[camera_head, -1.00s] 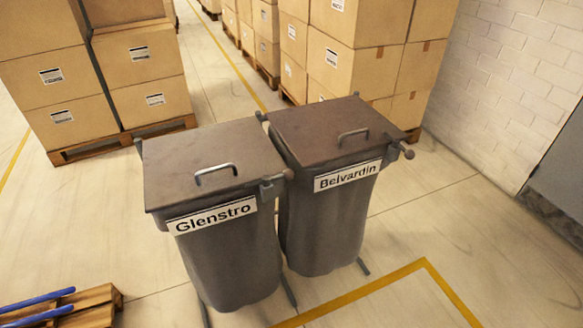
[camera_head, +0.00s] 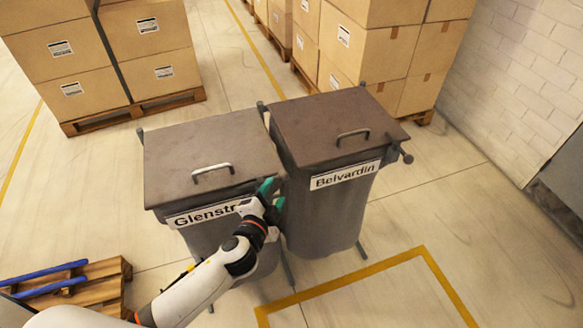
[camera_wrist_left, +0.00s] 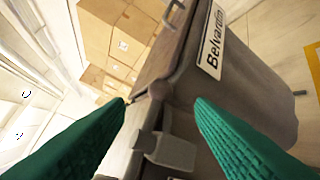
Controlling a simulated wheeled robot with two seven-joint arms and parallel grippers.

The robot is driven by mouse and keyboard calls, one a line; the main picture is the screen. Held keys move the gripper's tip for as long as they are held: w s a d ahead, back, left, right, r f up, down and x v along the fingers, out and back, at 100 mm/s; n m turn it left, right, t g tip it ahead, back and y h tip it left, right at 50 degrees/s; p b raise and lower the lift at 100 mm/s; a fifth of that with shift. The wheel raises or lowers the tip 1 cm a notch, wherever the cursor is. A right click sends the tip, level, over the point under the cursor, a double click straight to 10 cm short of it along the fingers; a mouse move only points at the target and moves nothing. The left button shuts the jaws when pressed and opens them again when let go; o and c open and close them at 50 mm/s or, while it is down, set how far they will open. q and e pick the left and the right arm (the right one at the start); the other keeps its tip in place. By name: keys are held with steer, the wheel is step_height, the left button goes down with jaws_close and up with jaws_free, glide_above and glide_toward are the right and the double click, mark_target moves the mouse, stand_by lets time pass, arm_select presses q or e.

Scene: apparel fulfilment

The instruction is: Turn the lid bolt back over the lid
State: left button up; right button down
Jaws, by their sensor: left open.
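Two grey bins with brown lids stand side by side, the Glenstro bin (camera_head: 212,235) at left and the Belvardin bin (camera_head: 325,215) at right. Both lids, the Glenstro lid (camera_head: 205,150) and the Belvardin lid (camera_head: 320,125), are down. My left gripper (camera_head: 274,194) is at the Glenstro bin's front right corner and hides its bolt in the head view. Contact cannot be told. Belvardin's bolt knob (camera_head: 407,158) sticks out right of its lid.
Stacked cartons on pallets (camera_head: 105,60) stand behind at left, with more cartons (camera_head: 375,45) behind at right. A wooden pallet with blue bars (camera_head: 85,285) lies at front left. Floor is clear right of the bins, up to a white brick wall (camera_head: 520,80).

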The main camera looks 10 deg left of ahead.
mark_target(285, 172)
arm_select(q)
steer(key=x, duration=1)
steer(key=shift+w+f, duration=0.15)
steer(key=shift+w, duration=0.1)
jaws_close()
